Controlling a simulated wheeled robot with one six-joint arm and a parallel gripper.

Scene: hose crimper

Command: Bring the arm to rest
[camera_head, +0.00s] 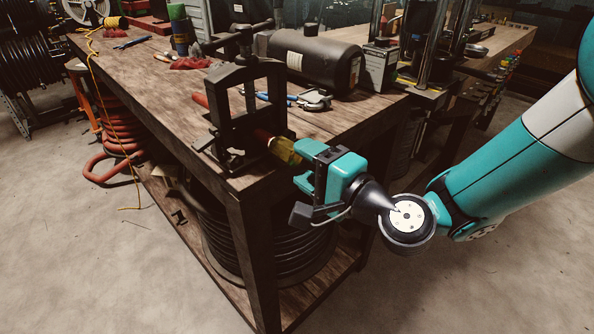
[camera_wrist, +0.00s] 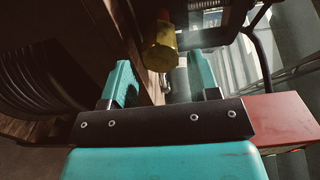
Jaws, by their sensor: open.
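My gripper (camera_wrist: 163,80) is teal with two fingers spread apart. In the head view my gripper (camera_head: 303,168) is at the front right corner of the workbench (camera_head: 205,98), level with the hose crimper (camera_head: 245,105). The crimper is a dark metal frame standing on the bench corner. A red hose with a brass fitting (camera_head: 284,150) sticks out of the crimper toward my gripper. In the wrist view the brass fitting (camera_wrist: 160,48) shows ahead, between and beyond the fingers. I see no contact there; in the head view the gripper hides whether they touch.
A black cylindrical tank (camera_head: 318,60) and blue-handled pliers (camera_head: 312,98) lie on the bench behind the crimper. A coiled black hose (camera_head: 285,250) sits on the shelf below. A red hose coil (camera_head: 118,125) hangs at the left. The floor in front is clear.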

